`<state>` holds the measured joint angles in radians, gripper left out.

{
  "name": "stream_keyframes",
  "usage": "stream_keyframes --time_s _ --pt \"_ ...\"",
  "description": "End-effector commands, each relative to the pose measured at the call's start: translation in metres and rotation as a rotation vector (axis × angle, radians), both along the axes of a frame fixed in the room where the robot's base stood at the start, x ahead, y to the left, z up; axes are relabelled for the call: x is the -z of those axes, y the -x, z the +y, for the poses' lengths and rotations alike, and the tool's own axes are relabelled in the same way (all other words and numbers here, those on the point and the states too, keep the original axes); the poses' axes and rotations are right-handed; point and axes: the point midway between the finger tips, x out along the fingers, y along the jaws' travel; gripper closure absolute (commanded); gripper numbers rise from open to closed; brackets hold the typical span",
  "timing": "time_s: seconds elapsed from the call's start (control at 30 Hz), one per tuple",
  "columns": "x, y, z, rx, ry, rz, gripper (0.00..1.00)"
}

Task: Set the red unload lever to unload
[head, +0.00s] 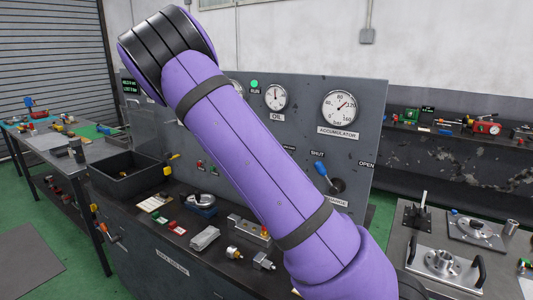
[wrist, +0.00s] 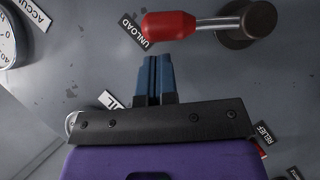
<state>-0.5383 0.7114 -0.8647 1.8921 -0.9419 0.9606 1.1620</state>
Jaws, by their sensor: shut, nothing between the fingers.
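The red unload lever shows in the wrist view, with its red grip (wrist: 168,25) on a metal shaft that runs right to a dark round hub (wrist: 247,20). The grip's left end lies beside the UNLOAD label (wrist: 132,31), partly overlapping its edge. My gripper (wrist: 155,60) has its blue fingers together and empty, with tips just below the grip in the wrist view. In the head view the lever and my gripper are hidden behind my purple arm.
The grey panel (head: 367,105) carries the accumulator gauge (head: 341,106), the oil gauge (head: 276,97) and a blue-handled lever (head: 321,169) between SHUT and OPEN labels. A RELIEF label (wrist: 264,133) is at the wrist view's lower right. A black bin (head: 128,182) and small parts lie on the bench below.

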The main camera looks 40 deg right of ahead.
Motion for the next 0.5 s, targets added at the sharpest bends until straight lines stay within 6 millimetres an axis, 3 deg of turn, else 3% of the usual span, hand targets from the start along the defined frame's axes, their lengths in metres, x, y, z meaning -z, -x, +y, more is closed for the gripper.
stream_keyframes --time_s 0.13,0.5 --pt "-0.017 -0.015 0.003 -0.001 -0.001 -0.004 1.00" --pt "-0.042 -0.022 0.073 -0.005 -0.002 -0.003 1.00"
